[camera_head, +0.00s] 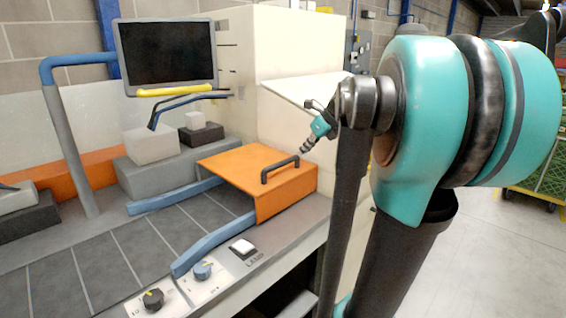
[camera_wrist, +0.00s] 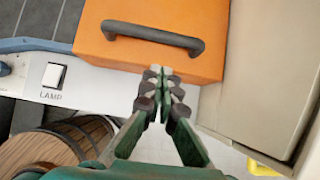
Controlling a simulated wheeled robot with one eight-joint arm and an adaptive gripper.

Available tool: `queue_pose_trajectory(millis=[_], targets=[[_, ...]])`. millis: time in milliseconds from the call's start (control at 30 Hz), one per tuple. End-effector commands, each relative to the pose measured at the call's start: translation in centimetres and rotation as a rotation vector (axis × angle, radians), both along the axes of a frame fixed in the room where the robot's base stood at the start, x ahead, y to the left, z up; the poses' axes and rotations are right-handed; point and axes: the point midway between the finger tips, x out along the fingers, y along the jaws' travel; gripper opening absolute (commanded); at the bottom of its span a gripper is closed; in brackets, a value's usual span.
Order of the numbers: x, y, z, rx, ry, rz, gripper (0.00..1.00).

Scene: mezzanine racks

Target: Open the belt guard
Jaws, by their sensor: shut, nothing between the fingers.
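The belt guard (camera_head: 258,178) is an orange cover with a dark bar handle (camera_head: 280,168) on top, at the right end of the belt. It appears lowered over the belt. In the wrist view, the orange guard (camera_wrist: 150,58) fills the top middle, with its handle (camera_wrist: 152,38) running across it. My gripper (camera_head: 306,147) is above and to the right of the handle in the head view. In the wrist view, my gripper (camera_wrist: 160,72) has its fingertips together, overlapping the guard's near edge below the handle. It is shut and empty, apart from the handle.
A lamp switch (camera_head: 243,247) and two knobs (camera_head: 203,270) sit on the front panel. Blue rails (camera_head: 212,244) flank the dark belt. A monitor (camera_head: 168,52) stands behind. A wooden barrel (camera_wrist: 68,142) is below the panel in the wrist view. A beige cabinet wall (camera_wrist: 262,80) is close on the right.

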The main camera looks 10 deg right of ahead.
Motion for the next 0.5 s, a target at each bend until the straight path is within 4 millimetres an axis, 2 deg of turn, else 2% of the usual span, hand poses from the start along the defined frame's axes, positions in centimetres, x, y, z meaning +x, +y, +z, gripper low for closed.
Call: queue_pose_trajectory(millis=[167,500], targets=[[0.6,0.4,-1.0,0.001,0.000,0.001,0.00],[3.4,2.5,-5.6,0.000,0.000,0.001,0.00]])
